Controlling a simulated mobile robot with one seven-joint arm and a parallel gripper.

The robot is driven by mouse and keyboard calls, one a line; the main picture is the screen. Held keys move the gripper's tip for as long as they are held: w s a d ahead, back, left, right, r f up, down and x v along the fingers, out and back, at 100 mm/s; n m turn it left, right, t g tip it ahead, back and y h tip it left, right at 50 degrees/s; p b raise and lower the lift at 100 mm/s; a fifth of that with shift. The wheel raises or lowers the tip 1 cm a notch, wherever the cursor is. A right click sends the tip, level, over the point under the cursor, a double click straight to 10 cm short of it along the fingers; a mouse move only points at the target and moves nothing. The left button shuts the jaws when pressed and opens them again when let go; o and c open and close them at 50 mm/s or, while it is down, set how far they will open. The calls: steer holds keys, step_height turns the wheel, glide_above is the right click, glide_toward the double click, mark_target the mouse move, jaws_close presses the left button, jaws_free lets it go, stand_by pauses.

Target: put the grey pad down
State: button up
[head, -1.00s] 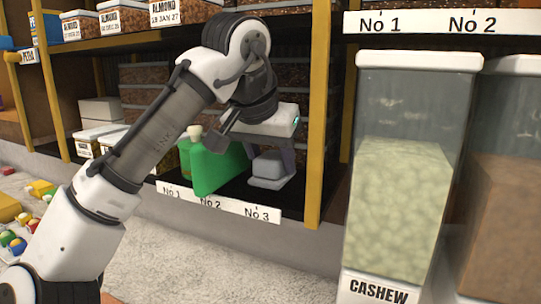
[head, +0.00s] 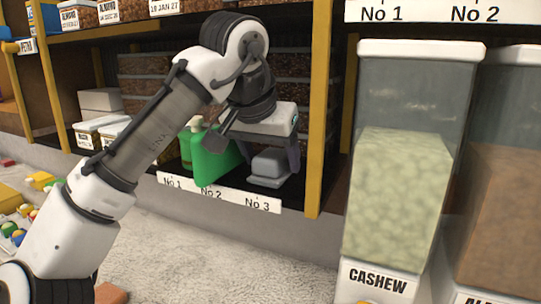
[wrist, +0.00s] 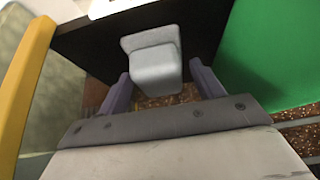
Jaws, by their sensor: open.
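The grey pad (head: 270,163) is a stepped block on the dark lower shelf (head: 301,189), behind the label No 3 (head: 257,203). In the wrist view the pad (wrist: 156,68) lies between the two purple-grey fingers of my gripper (wrist: 160,70). A gap shows between the pad and at least the right finger. My gripper in the head view (head: 270,150) is open, straddling the pad from above. The pad looks level and appears to rest on the shelf; its underside is hidden.
A green container (head: 213,160) stands close to the left of my gripper. A yellow post (head: 319,150) and a cashew bin (head: 398,180) are on the right. Wire racks of brown goods fill the back. An upper shelf with boxes (head: 120,12) runs overhead.

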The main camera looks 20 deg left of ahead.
steer(key=p+v, duration=0.5)
steer(key=v, duration=0.7)
